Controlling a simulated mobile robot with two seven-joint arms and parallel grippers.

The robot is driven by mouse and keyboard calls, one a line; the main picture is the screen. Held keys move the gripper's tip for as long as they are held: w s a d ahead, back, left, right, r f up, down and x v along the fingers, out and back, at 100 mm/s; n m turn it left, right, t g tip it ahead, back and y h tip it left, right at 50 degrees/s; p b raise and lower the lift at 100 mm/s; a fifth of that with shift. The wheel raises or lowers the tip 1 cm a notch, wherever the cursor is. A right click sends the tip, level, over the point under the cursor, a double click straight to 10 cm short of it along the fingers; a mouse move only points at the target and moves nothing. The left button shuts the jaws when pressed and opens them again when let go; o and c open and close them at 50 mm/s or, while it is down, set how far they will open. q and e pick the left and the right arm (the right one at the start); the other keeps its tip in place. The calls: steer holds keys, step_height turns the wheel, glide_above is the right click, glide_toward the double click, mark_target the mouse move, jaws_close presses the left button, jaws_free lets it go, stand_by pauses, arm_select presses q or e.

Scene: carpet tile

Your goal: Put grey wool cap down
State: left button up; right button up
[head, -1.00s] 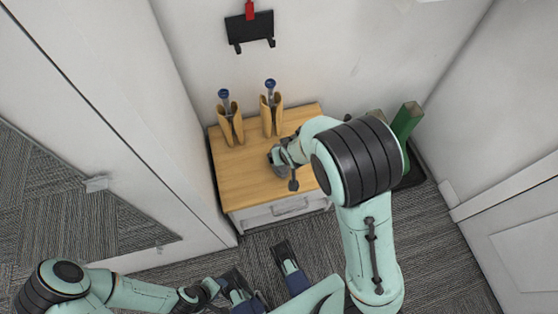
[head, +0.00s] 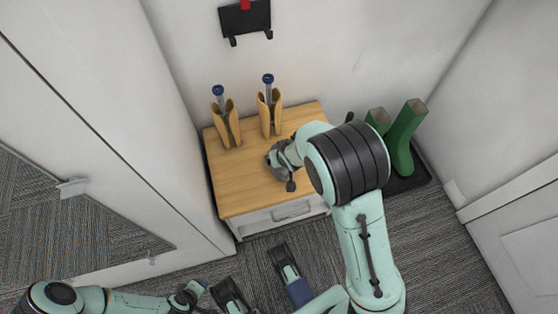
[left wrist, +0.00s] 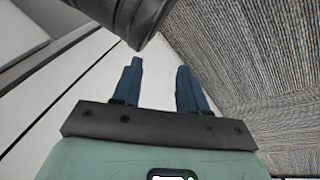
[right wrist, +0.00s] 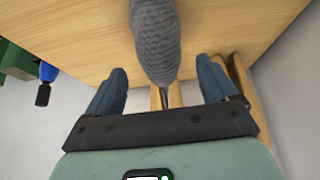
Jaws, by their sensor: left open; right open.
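The grey wool cap (right wrist: 157,40) is a ribbed, elongated grey shape over the wooden cabinet top in the right wrist view. In the head view it is mostly hidden by my right gripper. My right gripper (right wrist: 161,70) is open, with its two blue fingers spread on either side of the cap. I cannot tell whether the cap's whole underside touches the wood. My left gripper (left wrist: 160,74) is open and empty, low at the front left, away from the cabinet.
The low cabinet (head: 232,185) has a light wooden top and a white drawer front. Two tan holders (head: 227,125) (head: 268,112) with blue-topped items stand at its back. Green boots (head: 405,140) stand right of it on a dark tray. A black wall rack (head: 246,20) hangs above.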

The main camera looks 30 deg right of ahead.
steer(key=b+x, duration=0.2)
steer(key=x, duration=0.2)
steer(key=shift+s+f, duration=0.1)
steer(key=shift+f, duration=0.15)
arm_select(q)
steer(key=s+f+g, duration=0.1)
steer(key=s+f, duration=0.3)
steer(key=s, duration=0.1)
steer(key=shift+a+f+g, duration=0.35)
steer(key=shift+a+g, duration=0.05)
arm_select(e)
steer(key=shift+r, duration=0.1)
